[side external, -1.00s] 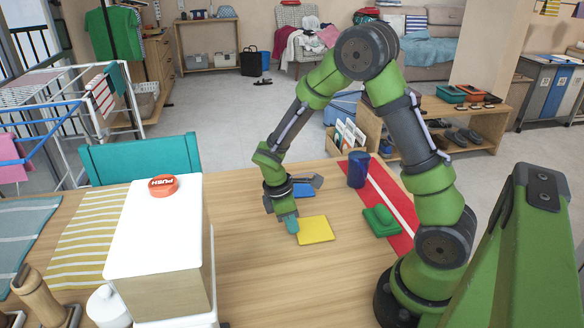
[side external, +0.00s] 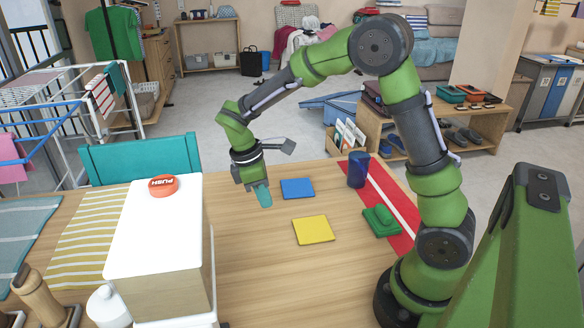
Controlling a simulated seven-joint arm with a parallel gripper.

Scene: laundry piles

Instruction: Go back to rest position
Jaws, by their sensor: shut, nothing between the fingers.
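My gripper (side external: 262,196) is shut and empty, with its teal fingertips pointing down above the wooden table. It is left of a flat blue square (side external: 297,188) and up and left of a flat yellow square (side external: 313,230). Both squares lie on the table, apart from the gripper. The gap between fingertips and table is hard to judge.
A red strip with a white stripe (side external: 400,208) lies at the right, with a dark blue cup (side external: 358,169) and a green folded item (side external: 381,221) by it. A white box with a red push button (side external: 164,186) stands left. A teal chair (side external: 141,158) is behind. The middle table (side external: 265,262) is clear.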

